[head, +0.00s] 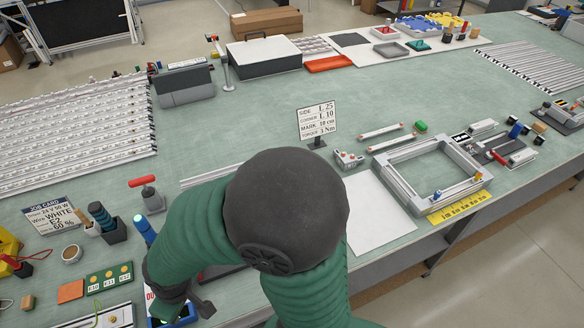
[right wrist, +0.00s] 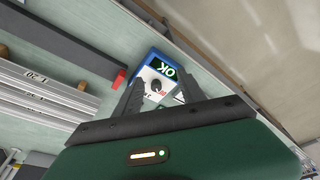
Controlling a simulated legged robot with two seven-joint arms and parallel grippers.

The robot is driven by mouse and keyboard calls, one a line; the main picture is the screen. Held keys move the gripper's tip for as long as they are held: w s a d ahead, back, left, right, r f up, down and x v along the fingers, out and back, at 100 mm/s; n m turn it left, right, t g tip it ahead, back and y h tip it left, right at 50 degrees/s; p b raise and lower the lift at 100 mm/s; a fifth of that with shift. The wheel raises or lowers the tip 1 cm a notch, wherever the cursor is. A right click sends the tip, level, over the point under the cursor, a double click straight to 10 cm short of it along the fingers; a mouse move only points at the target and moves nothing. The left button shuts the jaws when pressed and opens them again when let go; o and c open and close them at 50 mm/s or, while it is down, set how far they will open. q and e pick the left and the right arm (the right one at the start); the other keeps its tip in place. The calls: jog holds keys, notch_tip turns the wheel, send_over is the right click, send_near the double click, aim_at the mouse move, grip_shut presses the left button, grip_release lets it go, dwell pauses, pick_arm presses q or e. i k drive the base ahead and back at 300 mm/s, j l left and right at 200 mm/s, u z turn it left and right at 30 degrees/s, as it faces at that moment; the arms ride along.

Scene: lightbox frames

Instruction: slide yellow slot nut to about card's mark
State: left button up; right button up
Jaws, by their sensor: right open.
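The card (head: 317,121) stands upright mid-bench in the head view; it reads MARK 10 cm. To its right lies a grey profile frame (head: 392,184), with a yellow ruler (head: 460,207) along its near side. A small blue piece (head: 436,196) sits on the frame's near bar. My right gripper (head: 188,301) is low at the front left, far from the frame. In the right wrist view, its open fingers (right wrist: 161,90) point at a blue-edged device (right wrist: 157,78) with a lit OK display. My left gripper is out of view.
My own arm covers the front middle of the bench. A white sheet (head: 377,212) lies left of the frame; short profiles (head: 382,131) and a green block (head: 421,127) lie behind it. A job card (head: 54,215) and tools stand at left. The bench centre behind the card is clear.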

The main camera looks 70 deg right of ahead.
aim_at(478, 176)
jog(key=z, duration=3.8)
